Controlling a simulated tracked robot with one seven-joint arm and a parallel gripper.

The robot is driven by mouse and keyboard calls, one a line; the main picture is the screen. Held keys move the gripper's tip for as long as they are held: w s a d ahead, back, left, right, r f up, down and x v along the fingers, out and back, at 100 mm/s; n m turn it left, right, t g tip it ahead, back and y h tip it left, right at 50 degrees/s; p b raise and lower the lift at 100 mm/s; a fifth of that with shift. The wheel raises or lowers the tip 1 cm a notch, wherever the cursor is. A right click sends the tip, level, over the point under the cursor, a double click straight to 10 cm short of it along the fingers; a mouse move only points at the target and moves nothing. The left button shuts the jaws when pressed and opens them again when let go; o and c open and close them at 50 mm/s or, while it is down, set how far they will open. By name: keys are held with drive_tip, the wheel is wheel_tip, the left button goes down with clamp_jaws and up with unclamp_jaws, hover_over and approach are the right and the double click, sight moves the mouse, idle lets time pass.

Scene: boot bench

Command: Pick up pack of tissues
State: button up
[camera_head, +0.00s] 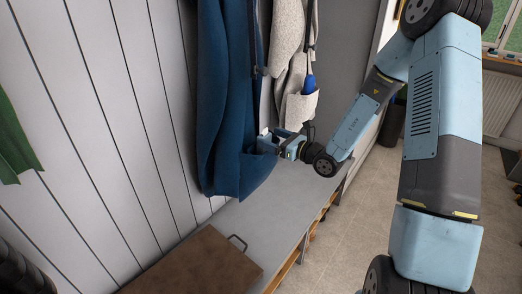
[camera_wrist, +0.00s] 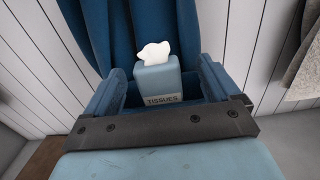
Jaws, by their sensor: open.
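The pack of tissues (camera_wrist: 158,80) is a small light-blue box labelled TISSUES, with a white tissue standing out of its top. In the wrist view it stands upright against the blue coat (camera_wrist: 125,28), its lower part apparently in a dark blue pocket. My gripper (camera_wrist: 164,84) is open, with one finger to the left of the pack and one to the right. Gaps show on both sides. In the head view my gripper (camera_head: 270,142) is at the lower part of the hanging blue coat (camera_head: 228,100); the pack is mostly hidden there.
A pale coat (camera_head: 288,50) hangs right of the blue one, close to my gripper. Below is a grey bench (camera_head: 255,215) with a brown lidded panel (camera_head: 195,265) and handle. A white panelled wall (camera_head: 110,120) stands behind. Open floor (camera_head: 335,235) lies right of the bench.

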sight(268, 137)
drive_tip(key=shift+x, duration=1.95)
drive_tip(key=shift+s+a+f, duration=0.1)
drive_tip(key=shift+s, duration=0.05)
drive_tip(key=c, duration=1.3)
